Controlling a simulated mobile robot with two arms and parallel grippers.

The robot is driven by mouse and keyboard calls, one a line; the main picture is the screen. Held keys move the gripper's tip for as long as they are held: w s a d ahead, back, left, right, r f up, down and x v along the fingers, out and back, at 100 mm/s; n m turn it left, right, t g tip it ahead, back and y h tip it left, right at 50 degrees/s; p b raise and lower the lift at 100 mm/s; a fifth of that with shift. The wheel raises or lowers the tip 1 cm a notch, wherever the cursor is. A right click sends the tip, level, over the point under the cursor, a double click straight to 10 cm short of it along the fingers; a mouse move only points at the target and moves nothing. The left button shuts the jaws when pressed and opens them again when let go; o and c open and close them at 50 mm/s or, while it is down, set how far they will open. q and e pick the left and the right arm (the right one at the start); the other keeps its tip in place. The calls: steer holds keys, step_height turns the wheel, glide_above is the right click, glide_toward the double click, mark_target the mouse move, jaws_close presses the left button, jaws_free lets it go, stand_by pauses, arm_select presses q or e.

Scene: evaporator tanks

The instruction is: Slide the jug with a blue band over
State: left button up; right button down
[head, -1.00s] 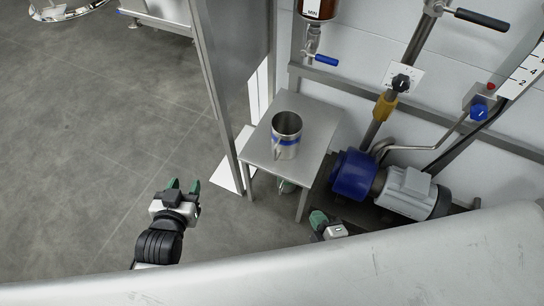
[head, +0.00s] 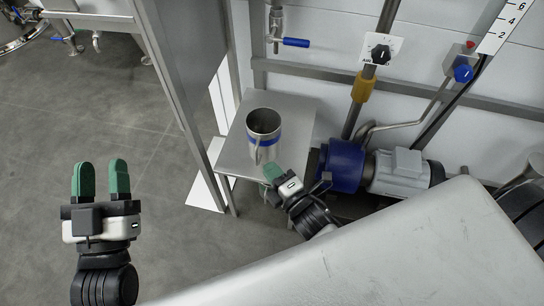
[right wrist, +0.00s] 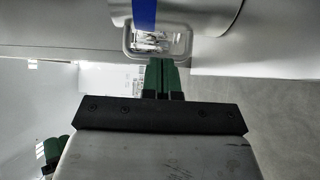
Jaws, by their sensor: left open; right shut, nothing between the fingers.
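The steel jug with a blue band (head: 262,126) stands upright on a small grey table (head: 296,112). Its handle faces the near side. In the right wrist view the jug (right wrist: 190,14) is at the top, with its band and handle showing. My right gripper (head: 272,173) is shut and empty at the table's near edge, just short of the jug. In the right wrist view its closed fingertips (right wrist: 160,64) are just below the handle; I cannot tell whether they touch it. My left gripper (head: 101,176) is open and empty over the floor at the left.
A steel post (head: 178,110) stands left of the table. A blue and grey pump (head: 345,165) with pipes is right of it. A valve with a blue lever (head: 296,43) hangs above the table's back. Open floor (head: 60,130) lies at the left.

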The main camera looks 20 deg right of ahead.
mark_target(265, 148)
steer(key=w, duration=0.1)
steer(key=w+d, duration=0.1)
steer(key=w, duration=0.1)
steer(key=shift+w+d+f+b, duration=0.1)
steer(key=shift+w+b, duration=0.05)
steer(key=shift+b, duration=0.25)
arm_select(q)
steer(key=shift+s+r+t+h, duration=0.35)
steer(key=shift+s+r+t, duration=0.25)
steer(key=shift+r+t, duration=0.25)
steer(key=shift+s+r+t+h, duration=0.35)
steer(key=shift+s+r+t, duration=0.2)
steer(key=shift+r+t, duration=0.25)
arm_select(e)
steer(key=shift+w+d, duration=0.35)
steer(key=shift+w, duration=0.2)
arm_select(q)
steer(key=shift+y, duration=0.3)
